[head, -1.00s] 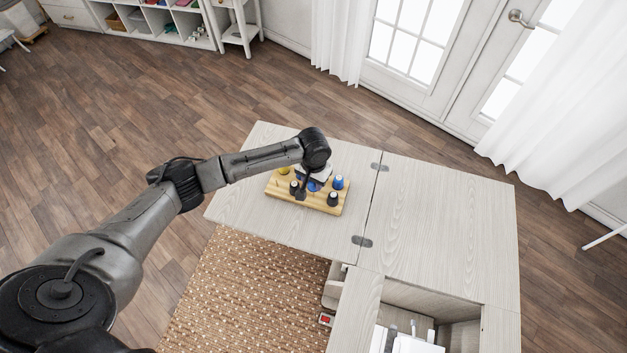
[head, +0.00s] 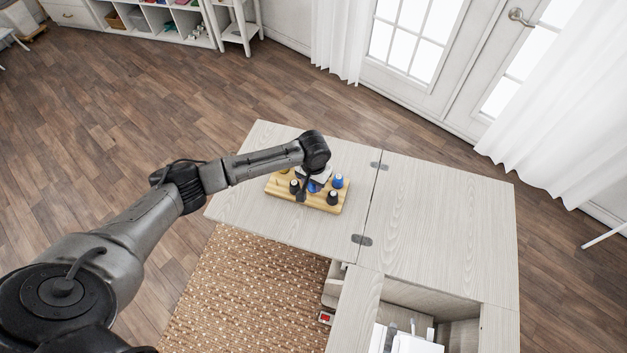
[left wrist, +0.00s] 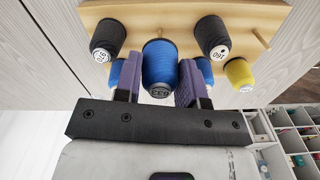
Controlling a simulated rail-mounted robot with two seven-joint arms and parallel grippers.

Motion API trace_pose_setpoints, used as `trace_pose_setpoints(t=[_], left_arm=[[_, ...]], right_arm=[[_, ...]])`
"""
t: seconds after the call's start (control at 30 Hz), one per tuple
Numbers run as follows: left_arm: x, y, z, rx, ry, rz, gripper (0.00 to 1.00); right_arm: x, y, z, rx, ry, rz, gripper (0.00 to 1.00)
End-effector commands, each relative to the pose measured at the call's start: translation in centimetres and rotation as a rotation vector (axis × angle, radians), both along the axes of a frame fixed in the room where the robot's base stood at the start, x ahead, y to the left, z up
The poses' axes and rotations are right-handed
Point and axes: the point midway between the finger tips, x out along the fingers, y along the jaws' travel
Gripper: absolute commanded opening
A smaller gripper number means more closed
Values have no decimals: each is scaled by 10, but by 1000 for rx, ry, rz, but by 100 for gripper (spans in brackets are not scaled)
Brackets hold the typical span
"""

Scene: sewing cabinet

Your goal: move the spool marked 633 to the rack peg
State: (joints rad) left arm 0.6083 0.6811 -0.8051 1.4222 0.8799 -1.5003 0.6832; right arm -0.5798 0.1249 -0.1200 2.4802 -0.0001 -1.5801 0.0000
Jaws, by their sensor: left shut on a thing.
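The blue spool marked 633 (left wrist: 160,68) sits between the purple fingers of my left gripper (left wrist: 157,85) in the left wrist view, its numbered end toward the camera. The gripper is shut on it. Behind it is the wooden rack (left wrist: 170,10), with a short peg end showing at the spool's far end; I cannot tell whether the spool is on that peg. A bare peg (left wrist: 262,38) stands at the right. In the head view the left gripper (head: 314,186) is over the rack (head: 312,203), and its wrist hides part of it. My right gripper is not in view.
Close around the held spool are two dark spools (left wrist: 107,38) (left wrist: 212,38), two blue spools (left wrist: 118,74) (left wrist: 205,70) and a yellow spool (left wrist: 239,73). The cabinet top (head: 440,215) to the right is clear. A hinge (head: 362,241) lies on the seam.

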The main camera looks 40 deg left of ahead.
Motion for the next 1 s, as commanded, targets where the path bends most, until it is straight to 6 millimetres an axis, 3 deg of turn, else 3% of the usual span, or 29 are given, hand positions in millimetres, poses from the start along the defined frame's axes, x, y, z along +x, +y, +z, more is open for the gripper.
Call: trace_pose_setpoints(t=[1.0], left_arm=[[0,0,-20,0,1,1,15]], right_arm=[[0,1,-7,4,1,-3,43]])
